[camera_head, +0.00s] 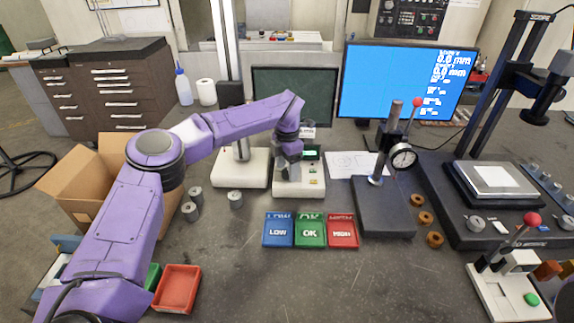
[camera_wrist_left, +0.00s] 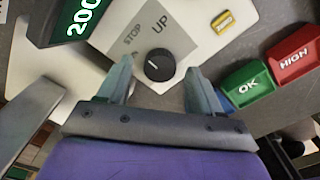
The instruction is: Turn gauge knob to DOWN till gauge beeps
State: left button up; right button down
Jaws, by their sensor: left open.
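The gauge (camera_head: 313,190) is a white-based instrument with a small green-lit display, standing mid-table in the head view. Its round black knob (camera_wrist_left: 160,67) shows in the left wrist view, with a pale pointer mark on its upper left side. The words STOP and UP (camera_wrist_left: 160,25) are printed above the knob; no DOWN label is visible. My left gripper (camera_wrist_left: 160,72) is open, with one finger on each side of the knob and a gap at both sides. In the head view my left gripper (camera_head: 291,153) is over the gauge and hides the knob. My right gripper is not visible.
LOW, OK and HIGH trays (camera_head: 310,232) lie in front of the gauge. A dial indicator stand (camera_head: 383,212) is close on the right. A white-based column stand (camera_head: 240,172) and several grey cylinders (camera_head: 236,199) are on the left. The table's front middle is clear.

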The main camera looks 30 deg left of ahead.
pick_arm(q)
jog(key=shift+w+f, duration=0.25)
jog(key=shift+f, duration=0.5)
jog(key=shift+s+r, duration=0.15)
jog(key=shift+s, duration=0.25)
jog(key=shift+c, duration=1.2)
jog(key=c, duration=0.8)
